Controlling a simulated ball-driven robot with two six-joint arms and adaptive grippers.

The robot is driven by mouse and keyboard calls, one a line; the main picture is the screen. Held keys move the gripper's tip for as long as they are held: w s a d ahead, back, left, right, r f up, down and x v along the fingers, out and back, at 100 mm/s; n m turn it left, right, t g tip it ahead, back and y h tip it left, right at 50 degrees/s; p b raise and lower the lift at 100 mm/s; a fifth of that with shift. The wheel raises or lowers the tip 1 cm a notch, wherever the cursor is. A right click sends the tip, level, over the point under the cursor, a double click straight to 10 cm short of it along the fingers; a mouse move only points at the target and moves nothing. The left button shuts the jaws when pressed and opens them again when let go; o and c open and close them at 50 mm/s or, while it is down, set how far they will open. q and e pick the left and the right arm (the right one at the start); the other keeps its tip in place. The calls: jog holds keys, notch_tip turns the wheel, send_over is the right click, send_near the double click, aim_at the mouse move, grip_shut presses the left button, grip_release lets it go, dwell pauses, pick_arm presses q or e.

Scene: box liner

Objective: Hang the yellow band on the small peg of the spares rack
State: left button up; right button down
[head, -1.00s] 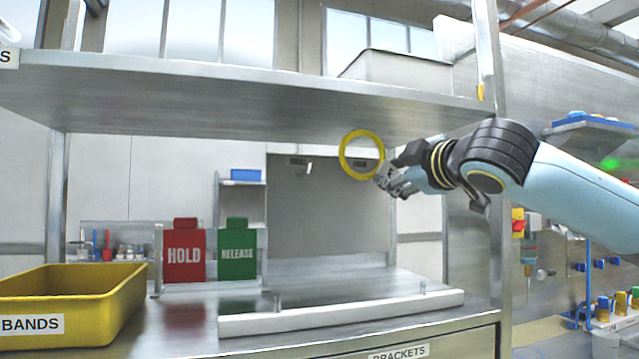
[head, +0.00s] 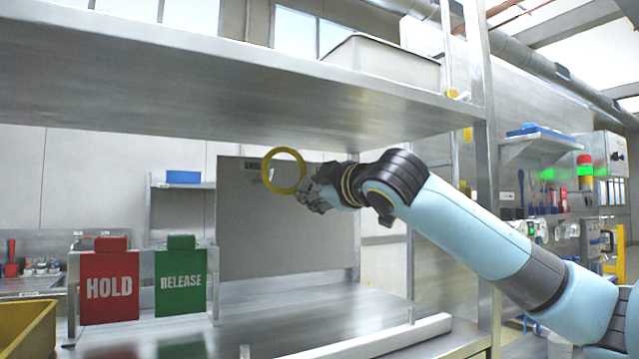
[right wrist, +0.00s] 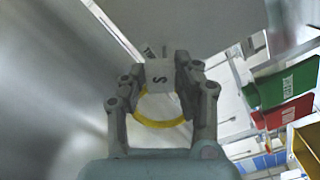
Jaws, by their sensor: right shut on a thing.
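The yellow band (head: 265,170) is a round ring held up in front of the grey board (head: 285,235), under the shelf. My right gripper (head: 306,193) is shut on the ring's right side. A pale peg-like part on the board shows through the ring in the head view; I cannot tell whether the ring is around it or in front of it. In the right wrist view the band (right wrist: 160,123) hangs between the fingers of my right gripper (right wrist: 160,85). My left gripper is out of view.
The metal shelf (head: 200,95) is close above the band. Below are a red HOLD sign (head: 109,290), a green RELEASE sign (head: 180,283) and a white bar (head: 390,338) with upright pins. A yellow bin (head: 25,330) stands lower left. The counter between is clear.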

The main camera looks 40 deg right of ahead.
jog(key=shift+w+d+r, duration=0.1)
jog(key=shift+w+d, duration=0.1)
jog(key=shift+w, duration=0.4)
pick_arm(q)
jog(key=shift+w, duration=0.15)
pick_arm(e)
jog(key=w+d+f, duration=0.2)
jog(key=w+f, duration=0.1)
jog(key=w, duration=0.6)
jog(key=shift+w, duration=0.15)
jog(key=shift+d, duration=0.1)
jog(key=shift+c, duration=1.6)
grip_release()
